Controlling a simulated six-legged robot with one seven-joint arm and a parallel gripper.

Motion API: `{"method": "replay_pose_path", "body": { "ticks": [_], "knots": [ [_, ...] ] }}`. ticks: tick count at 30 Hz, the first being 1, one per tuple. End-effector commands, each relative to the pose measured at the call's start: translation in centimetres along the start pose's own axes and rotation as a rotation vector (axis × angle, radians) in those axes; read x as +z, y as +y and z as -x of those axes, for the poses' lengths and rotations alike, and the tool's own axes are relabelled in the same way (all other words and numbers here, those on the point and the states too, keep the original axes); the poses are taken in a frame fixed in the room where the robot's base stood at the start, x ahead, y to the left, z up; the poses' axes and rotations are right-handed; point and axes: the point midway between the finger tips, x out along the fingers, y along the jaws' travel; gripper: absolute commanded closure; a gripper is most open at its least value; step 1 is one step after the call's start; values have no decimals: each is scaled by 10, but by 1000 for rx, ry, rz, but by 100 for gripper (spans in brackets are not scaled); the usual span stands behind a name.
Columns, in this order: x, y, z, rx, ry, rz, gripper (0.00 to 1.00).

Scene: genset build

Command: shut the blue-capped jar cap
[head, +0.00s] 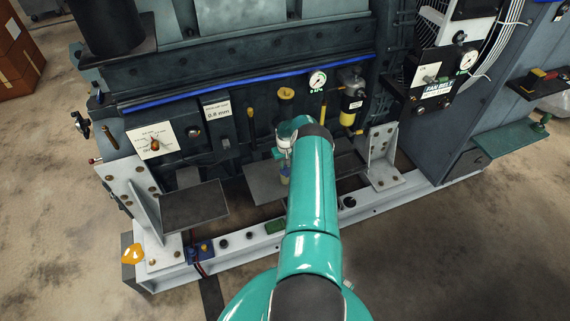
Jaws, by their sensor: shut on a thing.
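My teal arm reaches from the bottom centre toward the engine's side, and its wrist covers much of the work spot. My gripper (284,168) is small and partly hidden by the wrist, in front of the engine block above a dark grey plate. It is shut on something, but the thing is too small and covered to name. No blue-capped jar shows clearly, so I cannot tell whether its cap is open or shut.
A dark engine block (240,70) fills the back, with a blue pipe (250,83) along it. Flat grey shelves (195,206) and white brackets (383,155) stand out from the base rail. A gauge (318,81) and yellow-black fitting (353,103) are at right. The front floor is clear.

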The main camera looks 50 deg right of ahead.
Motion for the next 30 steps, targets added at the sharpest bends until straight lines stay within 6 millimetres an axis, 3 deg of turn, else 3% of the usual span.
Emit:
{"method": "replay_pose_path", "body": {
  "ticks": [7,8,11,30],
  "knots": [
    [1,0,-1,-1,-1,0,100],
    [1,0,-1,-1,-1,0,81],
    [1,0,-1,-1,-1,0,61],
    [7,1,4,-1,94,-2,60]
  ]
}}
